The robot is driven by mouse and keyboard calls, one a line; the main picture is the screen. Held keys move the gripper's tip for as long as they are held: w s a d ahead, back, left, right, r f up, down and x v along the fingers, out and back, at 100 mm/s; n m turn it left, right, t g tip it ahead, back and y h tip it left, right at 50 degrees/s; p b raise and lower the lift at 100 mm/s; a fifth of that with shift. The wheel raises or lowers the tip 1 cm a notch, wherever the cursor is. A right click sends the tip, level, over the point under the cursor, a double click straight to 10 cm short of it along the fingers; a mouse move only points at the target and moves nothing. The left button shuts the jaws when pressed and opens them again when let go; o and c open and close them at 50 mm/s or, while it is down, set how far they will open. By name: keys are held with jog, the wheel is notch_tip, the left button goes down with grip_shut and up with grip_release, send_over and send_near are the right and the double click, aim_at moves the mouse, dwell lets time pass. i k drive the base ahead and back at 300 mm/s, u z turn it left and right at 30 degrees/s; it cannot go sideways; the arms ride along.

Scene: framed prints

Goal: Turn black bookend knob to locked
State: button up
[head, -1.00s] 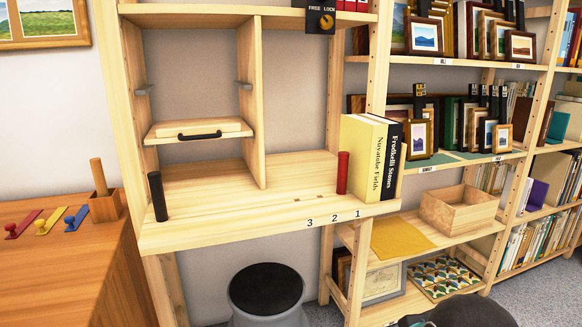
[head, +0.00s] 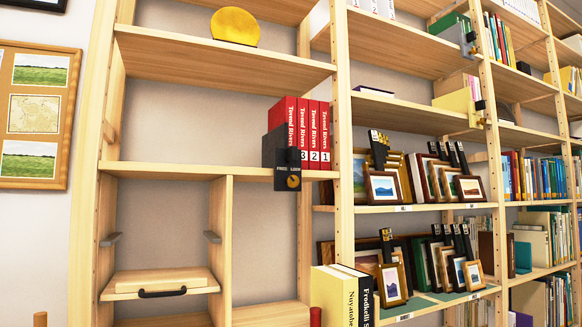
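The black bookend (head: 272,147) stands on the middle shelf, at the left end of a row of red books (head: 303,130). Its lower front plate hangs over the shelf's front edge and carries a round yellow-brown knob (head: 293,181). The knob's pointing direction cannot be made out at this size. My gripper is not in view.
The shelf (head: 190,171) left of the bookend is bare. A yellow round object (head: 234,26) sits on the shelf above. Below are a small board with a black handle (head: 162,292) and yellow and black books (head: 340,296). Framed prints (head: 383,187) stand on the right.

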aim_at(292, 181)
jog(key=u, duration=1.1)
jog(key=i, duration=0.45)
jog(key=z, duration=1.6)
